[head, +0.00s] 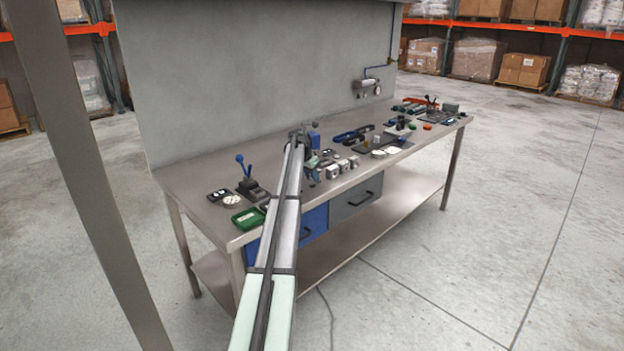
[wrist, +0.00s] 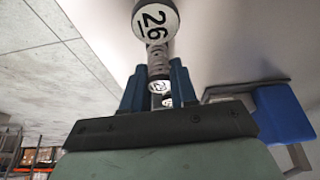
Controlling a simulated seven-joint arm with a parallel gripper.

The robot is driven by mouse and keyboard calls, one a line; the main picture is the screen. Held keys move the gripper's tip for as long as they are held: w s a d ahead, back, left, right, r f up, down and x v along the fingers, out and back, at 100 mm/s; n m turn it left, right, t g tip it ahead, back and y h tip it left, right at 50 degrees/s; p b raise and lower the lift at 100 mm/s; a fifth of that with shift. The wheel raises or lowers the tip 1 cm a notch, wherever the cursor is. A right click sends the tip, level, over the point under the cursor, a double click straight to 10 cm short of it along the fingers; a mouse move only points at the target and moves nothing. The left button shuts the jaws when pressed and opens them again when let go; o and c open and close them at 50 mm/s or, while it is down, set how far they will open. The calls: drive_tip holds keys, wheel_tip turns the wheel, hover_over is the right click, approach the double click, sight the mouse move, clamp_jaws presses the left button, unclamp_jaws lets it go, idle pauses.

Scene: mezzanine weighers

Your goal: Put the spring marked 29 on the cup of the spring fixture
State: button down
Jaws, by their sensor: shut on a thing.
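My gripper (wrist: 157,85) has blue fingers and is shut on a small grey ribbed thing, a spring (wrist: 158,63), which stands between the fingertips. I cannot tell whether that is the spring fixture; no cup shows clearly.
The steel bench (head: 200,180) holds a blue-knobbed lever device (head: 247,180), a green tray (head: 248,218) and several small grey-and-white blocks (head: 343,165) near its front edge. Dark trays and tools crowd the right part. A grey panel (head: 270,70) stands behind.

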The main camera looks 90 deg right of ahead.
drive_tip(key=r, duration=0.9)
drive_tip(key=shift+w+d, duration=0.1)
drive_tip(key=shift+w, duration=0.2)
drive_tip(key=w+a+r+n+t, duration=0.2)
drive_tip(key=w+a+r+n, duration=0.1)
drive_tip(key=w+n, duration=0.35)
drive_tip(key=w+a+r+n+t, duration=0.25)
drive_tip(key=w+r+n, duration=0.2)
drive_tip(key=w, duration=0.35)
drive_tip(key=w+a+r+n+t, duration=0.2)
drive_tip(key=w+a+n, duration=0.1)
drive_tip(key=w+n, duration=0.35)
wheel_tip(320, 180, down, 18)
drive_tip(key=shift+r, duration=0.25)
drive_tip(key=c, duration=0.9)
unclamp_jaws()
drive_tip(key=shift+f, duration=0.1)
